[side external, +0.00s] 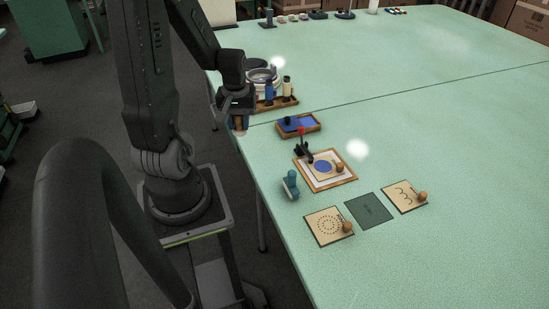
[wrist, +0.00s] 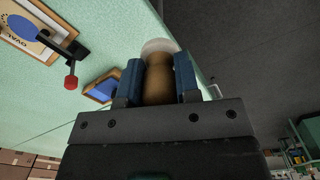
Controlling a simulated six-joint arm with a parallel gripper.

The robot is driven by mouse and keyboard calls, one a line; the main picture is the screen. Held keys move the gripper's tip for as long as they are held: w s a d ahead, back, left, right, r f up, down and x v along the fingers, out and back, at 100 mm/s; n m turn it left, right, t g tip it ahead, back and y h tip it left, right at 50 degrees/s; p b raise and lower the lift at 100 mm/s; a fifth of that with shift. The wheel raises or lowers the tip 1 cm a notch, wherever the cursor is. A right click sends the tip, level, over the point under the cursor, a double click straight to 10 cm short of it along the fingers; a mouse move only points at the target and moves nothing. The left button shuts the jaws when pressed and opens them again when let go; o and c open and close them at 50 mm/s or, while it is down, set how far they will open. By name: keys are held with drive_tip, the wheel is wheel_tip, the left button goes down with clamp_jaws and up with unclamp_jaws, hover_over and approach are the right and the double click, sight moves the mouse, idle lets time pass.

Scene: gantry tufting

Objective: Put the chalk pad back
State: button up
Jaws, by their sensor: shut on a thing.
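My gripper (wrist: 158,80) is shut on the chalk pad, a tan wooden piece with a pale rounded end. In the wrist view the chalk pad (wrist: 158,75) sits between the two blue fingers, its white end (wrist: 158,46) beyond the fingertips. In the side view the chalk pad (side external: 239,126) hangs below my gripper (side external: 238,117) at the table's left edge. Part of the tray is hidden behind my arm.
A small wooden tray with blue inside (side external: 312,123) lies nearby. Nearer are a framed oval stencil board (side external: 341,183), a dark clamp with red knob (side external: 301,131), a teal tool (side external: 290,185), two knobbed stencil cards (side external: 325,238) and a dark green square (side external: 369,209). The table's right side is clear.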

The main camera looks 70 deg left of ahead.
drive_tip(key=w+d+f, duration=0.1)
drive_tip(key=w+f, duration=0.1)
drive_tip(key=w+d+f, duration=0.2)
drive_tip(key=w, duration=0.1)
drive_tip(key=w+d+f, duration=0.2)
drive_tip(key=w, duration=0.1)
drive_tip(key=shift+w+d, duration=0.15)
drive_tip(key=shift+d, duration=0.05)
drive_tip(key=shift+f, duration=1.95)
drive_tip(key=shift+f, duration=0.15)
drive_tip(key=o, duration=0.9)
drive_tip(key=shift+o, duration=0.2)
